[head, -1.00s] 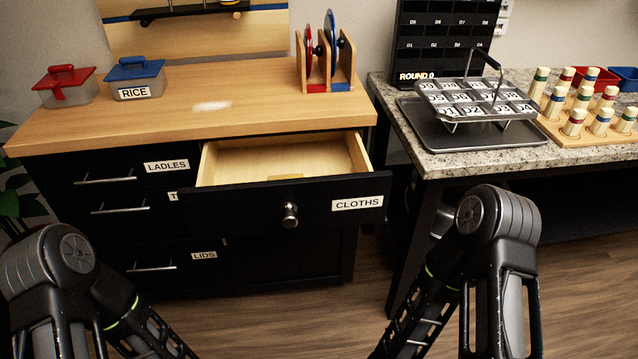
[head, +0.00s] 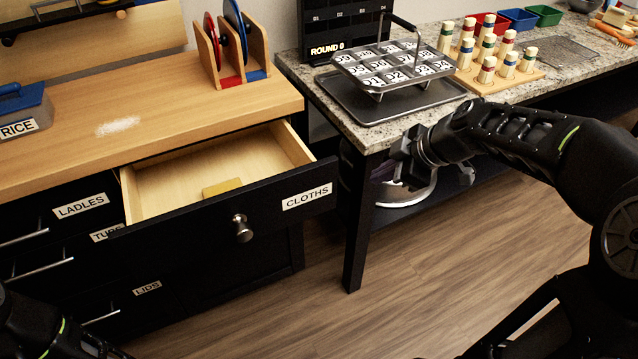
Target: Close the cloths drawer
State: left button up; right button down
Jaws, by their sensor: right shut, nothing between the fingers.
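The cloths drawer (head: 285,207) is pulled well out of the black cabinet, and its pale wooden inside shows. Its black front carries a CLOTHS label and a round metal knob (head: 242,229). A small yellow item (head: 222,187) lies inside near the front. My right gripper (head: 402,166) is shut and empty, in front of the granite table's near edge. It is to the right of the drawer front and apart from it. Only part of my left arm shows at the lower left; its gripper is out of view.
The wooden counter (head: 200,110) above the drawer holds a blue-lidded RICE box (head: 22,112) and a rack with discs (head: 232,45). The granite table (head: 360,135) on the right holds a tray (head: 390,100) and a peg board (head: 500,78). The floor before the drawer is clear.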

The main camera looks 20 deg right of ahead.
jog(key=a+n, duration=0.1)
jog(key=n, duration=0.1)
jog(key=s+a+n+g+y, duration=0.1)
jog(key=n, duration=0.1)
jog(key=s+a+n+y, duration=0.1)
jog(key=n, duration=0.1)
jog(key=shift+a+r, duration=0.1)
jog(key=shift+a, duration=0.25)
send_near(319, 199)
notch_tip(319, 199, down, 3)
jog(key=s+a, duration=0.2)
jog(key=w+p, duration=0.2)
jog(key=w, duration=0.1)
jog(key=shift+w+f, duration=0.2)
jog(key=shift+w, duration=0.4)
jog(key=shift+f, duration=0.1)
jog(key=shift+w, duration=0.1)
